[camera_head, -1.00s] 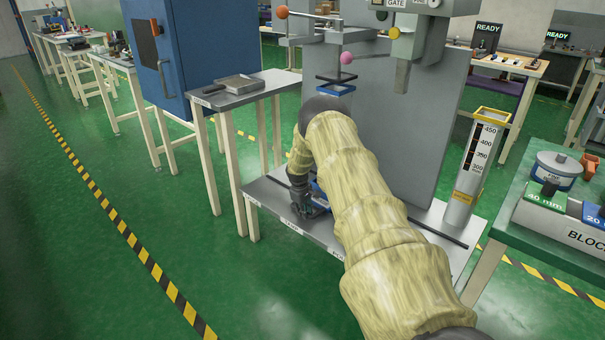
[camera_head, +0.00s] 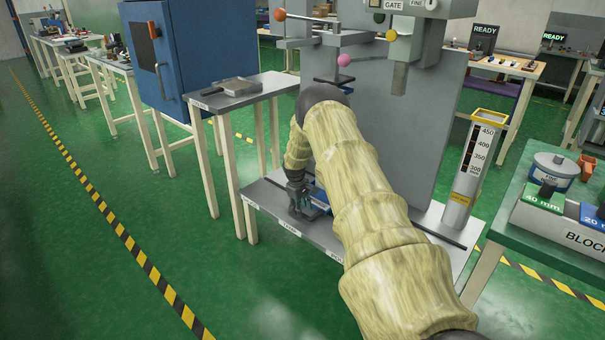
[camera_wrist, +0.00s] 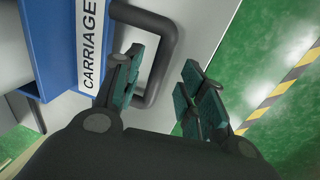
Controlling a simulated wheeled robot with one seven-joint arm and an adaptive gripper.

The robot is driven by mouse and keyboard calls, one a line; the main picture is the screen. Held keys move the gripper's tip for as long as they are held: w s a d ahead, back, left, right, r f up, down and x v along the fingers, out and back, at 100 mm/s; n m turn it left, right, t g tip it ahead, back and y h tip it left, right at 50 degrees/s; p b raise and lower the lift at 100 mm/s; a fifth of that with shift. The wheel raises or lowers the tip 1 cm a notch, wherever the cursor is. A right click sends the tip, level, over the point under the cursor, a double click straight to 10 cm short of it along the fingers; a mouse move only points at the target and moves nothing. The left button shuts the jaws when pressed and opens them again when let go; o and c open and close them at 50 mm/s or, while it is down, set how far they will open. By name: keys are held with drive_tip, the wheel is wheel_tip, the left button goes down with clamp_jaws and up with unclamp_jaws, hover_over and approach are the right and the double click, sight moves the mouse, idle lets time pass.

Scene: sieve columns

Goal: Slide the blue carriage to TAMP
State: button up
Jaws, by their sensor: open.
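The blue carriage (camera_head: 320,197) sits low on the grey bench under the press, partly hidden behind my arm and gripper. In the wrist view its blue body (camera_wrist: 48,50) carries a white CARRIAGE label, and a dark looped handle (camera_wrist: 162,62) sticks out from it. My gripper (camera_wrist: 165,90) is open, with one teal-padded finger on each side of the handle's outer bar in the picture. I cannot tell whether a finger touches it. In the head view my gripper (camera_head: 303,207) is at the carriage. A small label, probably TAMP (camera_head: 291,229), is on the bench's front edge.
A grey upright plate (camera_head: 425,130) stands behind the bench, with a pink-knobbed lever (camera_head: 343,60) above. A scaled column (camera_head: 474,165) stands at the right. A side table with a pan (camera_head: 236,87) is at the left. Green floor is clear in front.

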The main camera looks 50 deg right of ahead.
wheel_tip(320, 180, up, 8)
drive_tip(key=a, duration=0.1)
drive_tip(key=shift+a+r, duration=0.15)
drive_tip(key=shift+a, duration=0.1)
idle(0.7)
